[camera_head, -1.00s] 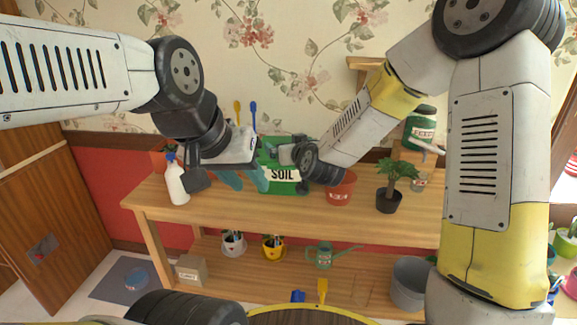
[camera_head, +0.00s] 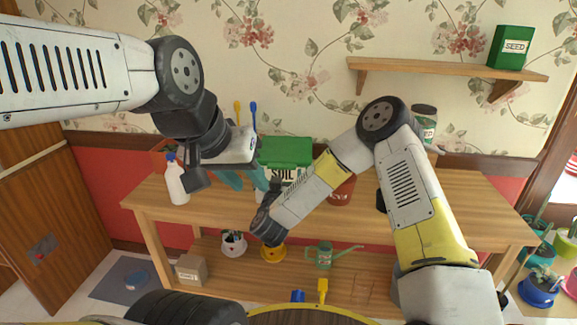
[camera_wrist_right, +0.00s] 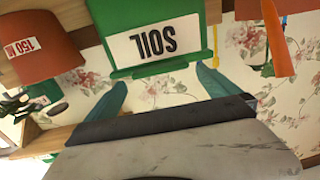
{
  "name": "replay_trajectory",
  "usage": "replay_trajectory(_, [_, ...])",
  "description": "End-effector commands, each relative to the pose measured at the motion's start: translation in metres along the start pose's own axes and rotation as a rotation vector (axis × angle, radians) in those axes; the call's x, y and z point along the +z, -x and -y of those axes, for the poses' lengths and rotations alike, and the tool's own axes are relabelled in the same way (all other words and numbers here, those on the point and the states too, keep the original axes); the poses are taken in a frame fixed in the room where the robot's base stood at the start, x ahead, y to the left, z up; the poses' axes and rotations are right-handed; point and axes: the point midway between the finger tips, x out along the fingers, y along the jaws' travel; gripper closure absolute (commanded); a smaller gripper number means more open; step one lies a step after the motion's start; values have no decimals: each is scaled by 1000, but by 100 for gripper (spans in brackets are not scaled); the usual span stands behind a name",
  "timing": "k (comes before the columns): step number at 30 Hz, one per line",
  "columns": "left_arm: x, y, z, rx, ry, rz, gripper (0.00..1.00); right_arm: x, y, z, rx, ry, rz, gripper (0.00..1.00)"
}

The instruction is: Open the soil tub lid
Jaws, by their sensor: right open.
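The green soil tub (camera_head: 299,175) stands on the wooden bench against the wall, its front label reading "SOIL". Its green lid (camera_head: 285,149) lies flat on top and looks closed. My left gripper (camera_head: 243,180) is open and empty just left of the tub, with its teal fingers pointing down. In the head view my right wrist is in front of and below the tub, and hides its own fingers. The right wrist view is upside down. There my right gripper (camera_wrist_right: 160,76) is open and empty, its teal fingers apart, with the tub (camera_wrist_right: 150,12) ahead between them.
A white spray bottle (camera_head: 177,185) stands left on the bench (camera_head: 450,205). A terracotta pot (camera_head: 342,190) is right of the tub, and also shows in the wrist view (camera_wrist_right: 40,50). A watering can (camera_head: 322,257) is on the lower shelf. A wall shelf (camera_head: 440,69) holds a seed box (camera_head: 511,47).

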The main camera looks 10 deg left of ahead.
Motion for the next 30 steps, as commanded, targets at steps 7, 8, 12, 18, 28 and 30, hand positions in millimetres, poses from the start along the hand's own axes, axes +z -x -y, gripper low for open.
replay_trajectory(7, [0, 0, 0, 0, 0, 0, 64, 0, -29, 0, 0, -1, 0, 0])
replay_trajectory(8, [0, 0, 0, 0, 0, 0, 64, 0, -31, 0, -1, -1, 0, 0])
replay_trajectory(12, [0, 0, 0, 0, 0, 0, 64, 0, -34, 0, -2, -1, 0, 0])
replay_trajectory(18, [0, 0, 0, 0, 0, 0, 64, 0, -34, 0, -2, 0, 0, 8])
replay_trajectory(28, [0, 0, 0, 0, 0, 0, 64, 0, -33, 0, -2, 0, 0, 73])
replay_trajectory(30, [0, 0, 0, 0, 0, 0, 64, 0, -33, 0, -2, 0, 0, 82])
